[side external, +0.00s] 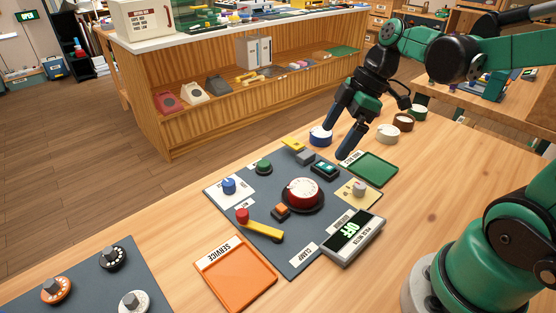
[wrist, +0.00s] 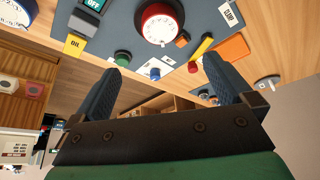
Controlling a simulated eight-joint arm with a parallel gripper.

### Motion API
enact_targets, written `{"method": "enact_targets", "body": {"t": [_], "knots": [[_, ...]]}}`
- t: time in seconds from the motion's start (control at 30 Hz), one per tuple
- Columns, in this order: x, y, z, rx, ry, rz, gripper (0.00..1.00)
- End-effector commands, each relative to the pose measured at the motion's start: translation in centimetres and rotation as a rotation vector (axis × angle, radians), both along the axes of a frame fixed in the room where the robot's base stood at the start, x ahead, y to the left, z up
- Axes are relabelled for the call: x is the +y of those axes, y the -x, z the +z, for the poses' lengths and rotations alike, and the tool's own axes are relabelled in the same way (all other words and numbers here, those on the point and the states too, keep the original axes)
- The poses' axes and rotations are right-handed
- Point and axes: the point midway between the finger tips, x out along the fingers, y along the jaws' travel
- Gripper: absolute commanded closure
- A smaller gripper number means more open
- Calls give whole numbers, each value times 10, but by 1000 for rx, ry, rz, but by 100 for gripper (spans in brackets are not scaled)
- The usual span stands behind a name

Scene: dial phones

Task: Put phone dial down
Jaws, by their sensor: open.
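A red dial (side external: 302,192) with a white numbered face sits on a round dark base in the middle of the grey panel (side external: 275,243). It also shows at the top of the wrist view (wrist: 162,24). My gripper (side external: 336,152) is open and empty, above the table behind the panel and apart from the red dial. Its two spread fingers also show in the wrist view (wrist: 168,60). A blue-rimmed dial (side external: 320,136) lies on the table just behind one finger; a numbered dial with a blue rim (wrist: 12,14) is cut off in the wrist view.
White (side external: 388,134), brown (side external: 403,122) and green (side external: 419,111) dials stand at the back right. A green tray (side external: 373,169), an orange SERVICE tray (side external: 235,274) and a meter reading OFF (side external: 353,239) border the panel. Another panel with dials (side external: 84,288) lies front left.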

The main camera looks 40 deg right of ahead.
Motion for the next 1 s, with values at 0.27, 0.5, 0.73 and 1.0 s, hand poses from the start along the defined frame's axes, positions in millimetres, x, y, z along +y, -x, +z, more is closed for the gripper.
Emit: {"method": "enact_targets", "body": {"t": [0.27, 0.5, 0.73, 1.0], "knots": [[27, 11, -1, -63, 44, -557, 0], [41, 13, 1, -188, -75, -881, 0], [42, 13, 2, -204, -103, -928, 0], [42, 13, 1, -201, -102, -926, 0]]}}
